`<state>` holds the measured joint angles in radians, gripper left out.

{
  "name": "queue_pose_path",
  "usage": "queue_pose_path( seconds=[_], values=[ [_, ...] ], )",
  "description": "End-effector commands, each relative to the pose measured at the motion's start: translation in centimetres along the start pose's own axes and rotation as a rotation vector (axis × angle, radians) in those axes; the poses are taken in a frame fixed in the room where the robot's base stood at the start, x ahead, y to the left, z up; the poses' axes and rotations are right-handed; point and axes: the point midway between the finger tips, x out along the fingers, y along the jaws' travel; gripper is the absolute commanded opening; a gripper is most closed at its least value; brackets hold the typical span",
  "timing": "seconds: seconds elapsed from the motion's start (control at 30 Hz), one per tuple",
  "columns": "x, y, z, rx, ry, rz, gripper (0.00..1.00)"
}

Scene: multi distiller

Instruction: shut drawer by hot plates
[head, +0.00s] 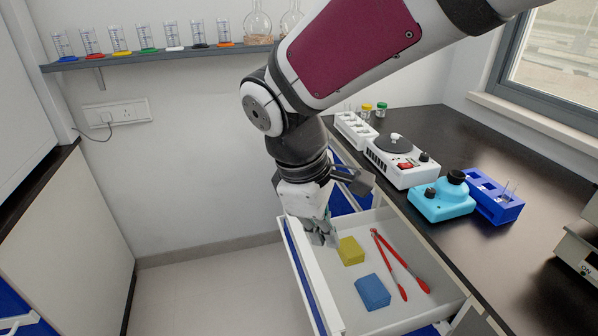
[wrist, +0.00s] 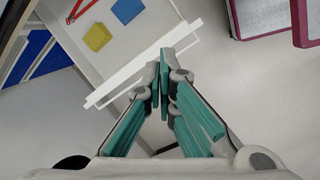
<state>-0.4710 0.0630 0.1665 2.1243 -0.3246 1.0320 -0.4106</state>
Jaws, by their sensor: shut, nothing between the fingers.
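An open white drawer (head: 405,315) sticks out from under the dark counter, pulled toward the left. It also shows at the top left of the wrist view (wrist: 150,22). Inside lie a yellow block (head: 350,251), a blue block (head: 373,292) and red tongs (head: 391,262). My gripper (head: 322,238) is above the drawer's front panel in the head view, pointing down. In the wrist view its teal fingers (wrist: 163,75) are together and empty, near the white front edge of the drawer. I cannot tell whether they touch it. A hot plate (head: 398,160) stands on the counter above.
A light blue device (head: 441,199) and a blue tube rack (head: 493,196) stand on the counter (head: 482,145). A white rack (head: 355,131) is farther back. A wall shelf (head: 150,59) holds glassware. The floor (head: 205,290) left of the drawer is clear.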

Motion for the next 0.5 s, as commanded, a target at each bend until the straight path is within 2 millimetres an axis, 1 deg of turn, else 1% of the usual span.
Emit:
queue_pose_path(
  seconds=[0.03,0.07,0.1,0.2,0.3,0.33,0.4,0.5],
  values=[
    [2.3,-0.5,-2.7,-0.093,-0.020,-0.004,0.00],
    [3.2,-0.8,-4.0,-0.148,-0.031,-0.003,0.00],
    [4.5,-1.2,-5.8,-0.217,-0.044,-0.002,0.00],
    [7.5,-2.7,-9.8,-0.383,-0.073,0.000,0.00],
    [10.0,-4.2,-12.9,-0.514,-0.096,0.001,0.00],
    [10.5,-4.7,-13.6,-0.546,-0.100,0.001,0.00],
    [11.7,-5.5,-14.9,-0.604,-0.110,0.002,0.00],
    [12.5,-6.2,-16.0,-0.653,-0.117,0.002,0.00]
  ],
)
